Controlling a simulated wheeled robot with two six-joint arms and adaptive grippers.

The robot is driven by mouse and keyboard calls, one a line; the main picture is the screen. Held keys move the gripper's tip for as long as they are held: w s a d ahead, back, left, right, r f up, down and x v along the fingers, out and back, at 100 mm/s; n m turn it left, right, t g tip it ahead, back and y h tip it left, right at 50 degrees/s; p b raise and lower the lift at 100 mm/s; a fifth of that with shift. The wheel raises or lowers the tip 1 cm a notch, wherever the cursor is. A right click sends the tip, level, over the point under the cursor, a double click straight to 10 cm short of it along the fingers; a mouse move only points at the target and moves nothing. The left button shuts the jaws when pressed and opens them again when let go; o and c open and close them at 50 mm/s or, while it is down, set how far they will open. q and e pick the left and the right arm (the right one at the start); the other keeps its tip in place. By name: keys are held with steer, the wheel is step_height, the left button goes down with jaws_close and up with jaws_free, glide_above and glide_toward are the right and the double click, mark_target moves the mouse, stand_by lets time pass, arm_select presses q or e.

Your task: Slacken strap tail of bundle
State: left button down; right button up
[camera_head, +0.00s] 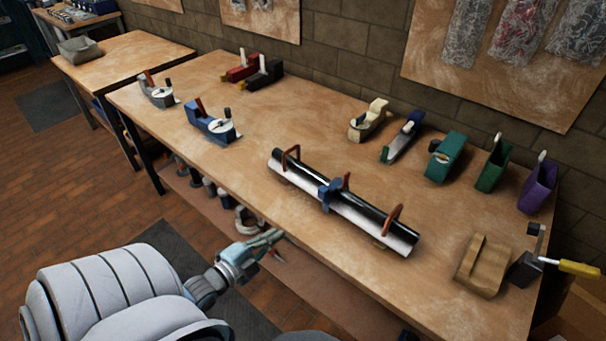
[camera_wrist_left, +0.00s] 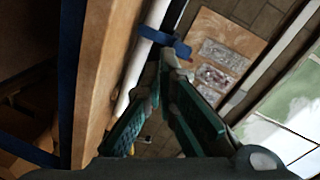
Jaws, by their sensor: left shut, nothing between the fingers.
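The bundle is a black tube and a white tube (camera_head: 385,232) lying side by side on the workbench, with a reddish-brown loop near each end. A blue buckle-like strap piece (camera_head: 328,193) sits around its middle, with a small red upright part (camera_head: 346,181) beside it. My left gripper (camera_head: 277,236) is shut and empty, off the bench's front edge, apart from the bundle. In the left wrist view its teal fingers (camera_wrist_left: 166,72) meet at the tips. The blue strap piece (camera_wrist_left: 165,39) shows beyond them, and the white tube (camera_wrist_left: 137,80) runs past on the left. My right gripper is not visible.
The workbench (camera_head: 300,120) is clear in front of the bundle. Several tape dispensers stand behind it, including a teal one (camera_head: 446,156). A brown block (camera_head: 484,264) and a dark tool with a yellow handle (camera_head: 578,268) are at the right. A lower shelf (camera_head: 325,296) lies under the bench.

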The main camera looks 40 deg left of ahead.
arm_select(q)
step_height(320, 180, up, 4)
steer(key=d+f+m+t, duration=0.1)
steer(key=m, duration=0.2)
steer(key=m+b, duration=0.2)
glide_toward(320, 193)
steer(key=shift+t, duration=0.3)
steer(key=w+b, duration=0.1)
steer(key=w, duration=0.1)
steer(key=w+b, duration=0.3)
steer(key=w, duration=0.1)
steer(key=shift+f+b, duration=0.35)
steer(key=shift+f, duration=0.05)
steer(key=shift+w+r, duration=0.1)
steer(key=shift+w, duration=0.45)
steer(key=shift+r, duration=0.15)
